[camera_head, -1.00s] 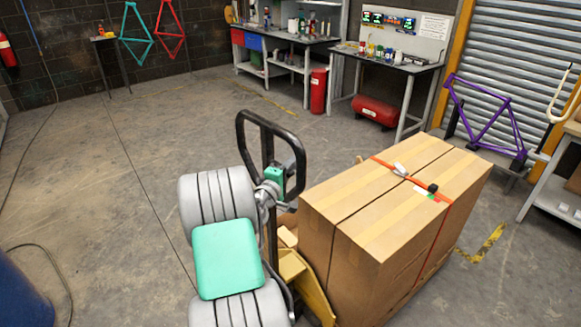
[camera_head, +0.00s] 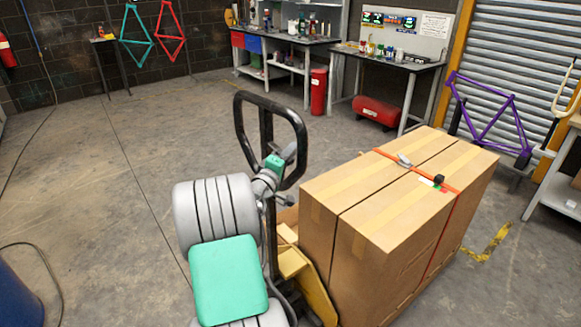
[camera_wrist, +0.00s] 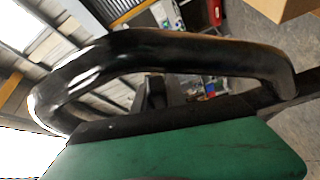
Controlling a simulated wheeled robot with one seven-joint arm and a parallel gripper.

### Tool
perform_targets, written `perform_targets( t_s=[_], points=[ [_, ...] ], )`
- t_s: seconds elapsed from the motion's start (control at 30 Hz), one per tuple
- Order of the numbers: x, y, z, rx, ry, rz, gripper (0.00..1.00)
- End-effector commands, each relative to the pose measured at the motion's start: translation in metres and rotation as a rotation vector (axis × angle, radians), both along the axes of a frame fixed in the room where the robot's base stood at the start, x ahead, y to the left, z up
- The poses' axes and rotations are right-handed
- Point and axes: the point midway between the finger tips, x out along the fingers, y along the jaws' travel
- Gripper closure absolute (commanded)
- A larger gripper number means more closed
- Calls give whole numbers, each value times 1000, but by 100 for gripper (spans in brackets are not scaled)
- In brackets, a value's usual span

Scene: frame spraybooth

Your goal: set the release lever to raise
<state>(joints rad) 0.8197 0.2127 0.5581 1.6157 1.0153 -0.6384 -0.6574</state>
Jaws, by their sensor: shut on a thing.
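The pallet jack's black loop handle (camera_head: 241,130) stands upright at the middle of the head view and arches across the wrist view (camera_wrist: 180,48). The release lever (camera_head: 289,152) looks like a small dark piece inside the lower loop; a dark stub in the wrist view (camera_wrist: 156,92) seems to be it. My gripper (camera_head: 274,166), with a green body, is at the lower part of the loop, beside the lever. Its green body fills the bottom of the wrist view. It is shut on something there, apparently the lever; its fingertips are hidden. The lever's setting cannot be read.
A large strapped carton (camera_head: 400,205) sits on the yellow pallet jack (camera_head: 318,292) to the right. A blue object (camera_head: 22,295) is at the lower left.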

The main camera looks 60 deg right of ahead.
Motion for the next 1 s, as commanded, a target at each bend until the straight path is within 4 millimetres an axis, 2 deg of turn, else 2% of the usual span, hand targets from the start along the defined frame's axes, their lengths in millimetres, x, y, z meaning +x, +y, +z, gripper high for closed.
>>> perform_targets(
  t_s=[0.03, 0.5, 0.53, 0.7, 0.8, 1.0],
  points=[
    [1, 0, -10, -10, -22, 2, 100],
    [2, 0, -4, -25, -66, 4, 100],
    [2, 0, -4, -25, -66, 4, 82],
    [1, 0, -4, -25, -65, 2, 68],
    [1, 0, -4, -25, -65, 1, 62],
    [1, 0, -4, -26, -65, 0, 62]
  ],
)
